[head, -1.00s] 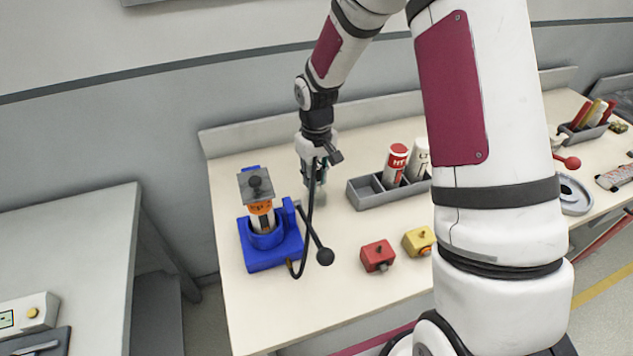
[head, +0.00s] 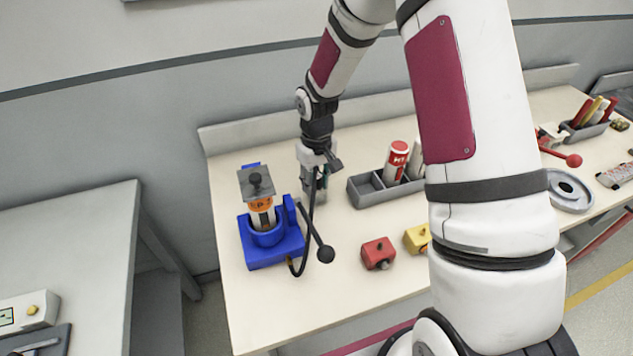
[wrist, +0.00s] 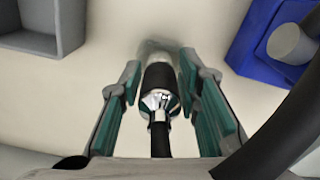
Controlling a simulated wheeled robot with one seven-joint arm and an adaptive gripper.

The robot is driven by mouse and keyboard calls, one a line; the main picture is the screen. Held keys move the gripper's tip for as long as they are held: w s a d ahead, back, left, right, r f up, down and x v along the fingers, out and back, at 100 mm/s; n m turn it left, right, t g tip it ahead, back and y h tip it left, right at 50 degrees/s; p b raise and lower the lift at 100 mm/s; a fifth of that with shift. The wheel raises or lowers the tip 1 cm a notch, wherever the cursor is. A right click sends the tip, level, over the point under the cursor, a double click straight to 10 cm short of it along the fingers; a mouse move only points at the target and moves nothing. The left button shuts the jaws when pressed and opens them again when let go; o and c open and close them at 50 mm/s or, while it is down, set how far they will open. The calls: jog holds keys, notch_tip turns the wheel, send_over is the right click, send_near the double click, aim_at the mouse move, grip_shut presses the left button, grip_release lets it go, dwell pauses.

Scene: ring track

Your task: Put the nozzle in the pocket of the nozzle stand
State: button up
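The nozzle (wrist: 160,82) has a black sleeve, a chrome collar and a pale lower end, with a black stem towards the camera. It lies between the fingertips of my gripper (wrist: 160,80), whose teal pads close on its sides. In the head view my gripper (head: 314,182) is above the table, right of and behind the blue fixture; the nozzle is hard to see there. A black hose (head: 306,235) runs between my gripper and the fixture's front. I cannot single out a nozzle stand or its pocket for certain; the blue fixture (head: 272,255) also shows in the wrist view (wrist: 248,50).
A pale cylinder with an orange band and grey plate (head: 258,185) stands in the fixture. A black-knobbed lever (head: 325,254) juts out beside it. A grey tray (head: 365,197) with bottles lies right. Red (head: 378,253) and yellow (head: 415,239) blocks sit nearer the front.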

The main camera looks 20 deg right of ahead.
dwell(0.3)
notch_tip(320, 180, up, 13)
jog(key=shift+f, duration=0.1)
jog(key=s+r+m+t, duration=0.1)
jog(key=s+r+t, duration=0.1)
jog(key=s+r, duration=1.1)
jog(key=s+r+m+t, duration=0.1)
jog(key=s+r, duration=0.1)
jog(key=s, duration=0.4)
jog(key=s+r+m+t, duration=0.1)
jog(key=s+r+t, duration=0.1)
jog(key=s, duration=0.5)
jog(key=shift+s+r, duration=0.2)
jog(key=shift+r, duration=0.05)
jog(key=shift+d, duration=0.1)
